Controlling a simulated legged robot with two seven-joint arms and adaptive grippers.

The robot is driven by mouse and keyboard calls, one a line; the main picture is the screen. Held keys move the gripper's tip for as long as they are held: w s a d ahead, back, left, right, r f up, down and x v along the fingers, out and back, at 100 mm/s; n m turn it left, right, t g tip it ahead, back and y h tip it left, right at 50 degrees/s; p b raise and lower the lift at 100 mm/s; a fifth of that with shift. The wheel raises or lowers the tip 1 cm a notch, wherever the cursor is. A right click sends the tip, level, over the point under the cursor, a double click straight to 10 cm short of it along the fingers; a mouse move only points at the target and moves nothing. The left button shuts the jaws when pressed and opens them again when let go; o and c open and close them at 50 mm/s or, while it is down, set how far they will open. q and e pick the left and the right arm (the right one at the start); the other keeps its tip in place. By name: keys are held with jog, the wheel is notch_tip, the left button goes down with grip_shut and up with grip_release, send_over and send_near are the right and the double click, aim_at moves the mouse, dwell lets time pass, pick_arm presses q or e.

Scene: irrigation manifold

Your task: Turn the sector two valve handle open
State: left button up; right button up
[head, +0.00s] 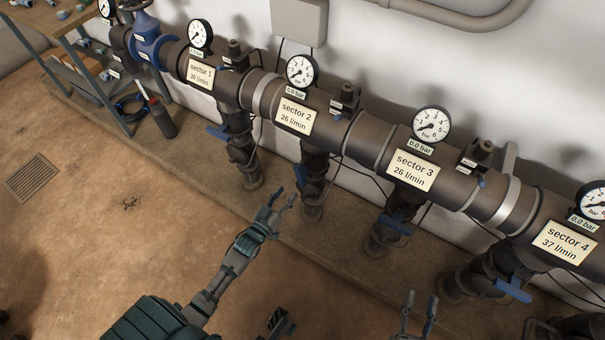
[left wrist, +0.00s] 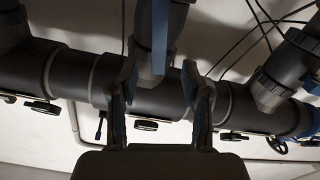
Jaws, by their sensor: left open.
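The sector two valve sits on the branch pipe (head: 314,165) below the "sector 2" label (head: 294,116). Its narrow blue handle (head: 300,177) looks in line with the pipe. In the left wrist view a blue handle (left wrist: 161,35) runs along a pipe, above the gap between my fingers. My left gripper (head: 284,197) is open and empty, just short of that branch; it also shows in the left wrist view (left wrist: 160,90). I see no contact with the handle. My right gripper (head: 421,298) has its fingers apart at the bottom edge.
Blue handles of sector 1 (head: 217,132), sector 3 (head: 397,224) and sector 4 (head: 513,290) stand across their pipes. The sector 2 gauge (head: 302,71) tops the manifold, with "0.0 bar" below it. Thin cables hang beside the branches. The floor at left is mostly clear, with a drain grate (head: 33,178).

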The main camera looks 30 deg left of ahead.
aim_at(298, 178)
pick_arm(q)
jog(key=w+b, duration=0.1)
jog(key=w, duration=0.3)
jog(key=w+b, duration=0.1)
jog(key=w, duration=0.3)
jog(key=shift+w+f, duration=0.2)
jog(key=shift+w, duration=0.1)
jog(key=shift+w+r, duration=0.2)
jog(key=shift+w, duration=0.45)
pick_arm(e)
jog(key=s+r+m+t, duration=0.1)
jog(key=s+r+t, duration=0.3)
jog(key=t, duration=0.1)
jog(key=shift+d+r, duration=0.35)
jog(key=shift+d, duration=0.05)
pick_arm(q)
grip_shut()
jog(key=shift+r, duration=0.1)
pick_arm(e)
jog(key=shift+w, duration=0.25)
